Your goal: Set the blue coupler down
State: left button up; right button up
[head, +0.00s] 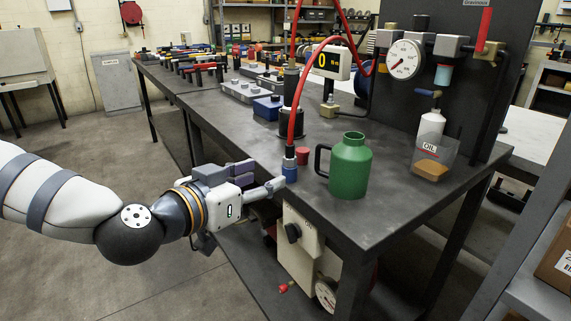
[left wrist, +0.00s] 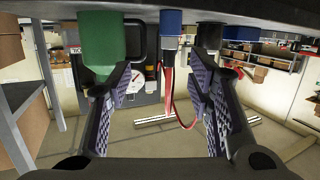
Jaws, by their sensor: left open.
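The blue coupler (head: 289,170) stands upright on the dark bench top (head: 385,215) near its front edge, with a red hose (head: 301,100) rising from its top. In the left wrist view, which is upside down, the coupler (left wrist: 171,24) shows between the finger lines and beyond the tips, its base against the bench. My left gripper (head: 264,178) is at the bench's front edge, just left of the coupler. Its fingers are spread and empty in the wrist view (left wrist: 166,82). Whether a finger touches the coupler cannot be told. My right gripper is not in view.
A green jug (head: 350,166) stands close right of the coupler, with a small red cup (head: 302,155) behind. A black cylinder (head: 292,128) stands farther back. An oil bin (head: 433,160) and pressure gauge (head: 404,59) are at right. The bench front right is clear.

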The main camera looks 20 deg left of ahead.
aim_at(287, 152)
pick_arm(q)
jog(key=shift+t, duration=0.3)
jog(key=b+x, duration=0.1)
jog(key=x, duration=0.3)
jog(key=a+r+x, duration=0.1)
jog(key=x, duration=0.3)
jog(key=b+x, duration=0.1)
jog(key=x, duration=0.2)
jog(key=shift+w+a+r+b, duration=0.1)
jog(key=shift+w+r+b, duration=0.25)
jog(key=shift+w, duration=0.7)
jog(key=shift+r, duration=0.2)
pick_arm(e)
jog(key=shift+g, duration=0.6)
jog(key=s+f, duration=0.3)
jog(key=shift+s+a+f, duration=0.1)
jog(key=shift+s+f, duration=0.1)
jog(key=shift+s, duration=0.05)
pick_arm(q)
jog(key=shift+s, duration=0.1)
grip_shut()
